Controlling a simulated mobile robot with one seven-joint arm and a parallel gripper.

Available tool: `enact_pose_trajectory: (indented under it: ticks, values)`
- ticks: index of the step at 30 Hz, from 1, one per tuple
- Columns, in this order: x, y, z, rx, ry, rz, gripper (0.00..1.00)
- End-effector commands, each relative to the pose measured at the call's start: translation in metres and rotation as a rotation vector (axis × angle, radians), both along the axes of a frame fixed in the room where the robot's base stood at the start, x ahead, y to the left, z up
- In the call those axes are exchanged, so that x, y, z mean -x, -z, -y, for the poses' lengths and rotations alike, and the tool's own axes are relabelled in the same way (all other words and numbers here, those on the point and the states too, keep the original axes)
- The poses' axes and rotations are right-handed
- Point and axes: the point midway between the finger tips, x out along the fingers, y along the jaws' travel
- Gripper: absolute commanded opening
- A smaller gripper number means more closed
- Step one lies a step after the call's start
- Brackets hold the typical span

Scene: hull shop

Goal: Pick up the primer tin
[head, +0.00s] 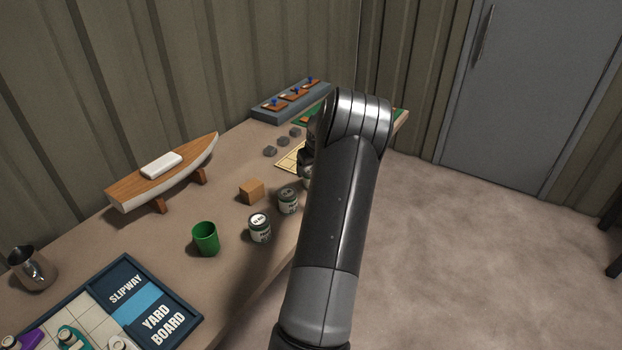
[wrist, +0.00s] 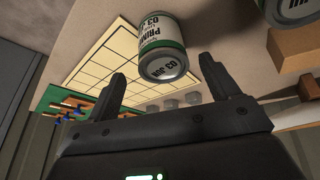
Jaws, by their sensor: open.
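The primer tin (wrist: 163,47) is a small white and green can, its label partly readable as "PRI… 03", in the wrist view. It stands just beyond my fingertips, roughly in line with the gap between them. My gripper (wrist: 166,80) is open and empty, with one finger to each side below the tin. In the head view my arm hides most of the gripper; a tin that seems to be the same one (head: 307,182) shows only as a sliver beside the arm.
Two similar tins, one nearer (head: 260,229) and one in the middle (head: 288,202), stand close by. A wooden block (head: 251,191), green cup (head: 205,239), model boat (head: 165,172) and grey lumps (head: 270,151) share the bench. A yellow grid board (wrist: 100,62) lies beside the primer tin.

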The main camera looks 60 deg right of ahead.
Motion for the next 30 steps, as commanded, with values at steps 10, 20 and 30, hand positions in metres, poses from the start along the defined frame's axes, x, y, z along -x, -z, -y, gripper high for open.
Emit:
enact_pose_trajectory:
  ticks: [10, 20, 30]
  values:
    - [-0.01, 0.032, 0.006, -0.002, 0.0, 0.0, 0.81]
    - [-0.021, 0.064, 0.014, 0.001, -0.001, -0.001, 0.81]
    - [-0.021, 0.064, 0.014, 0.001, 0.0, 0.0, 0.71]
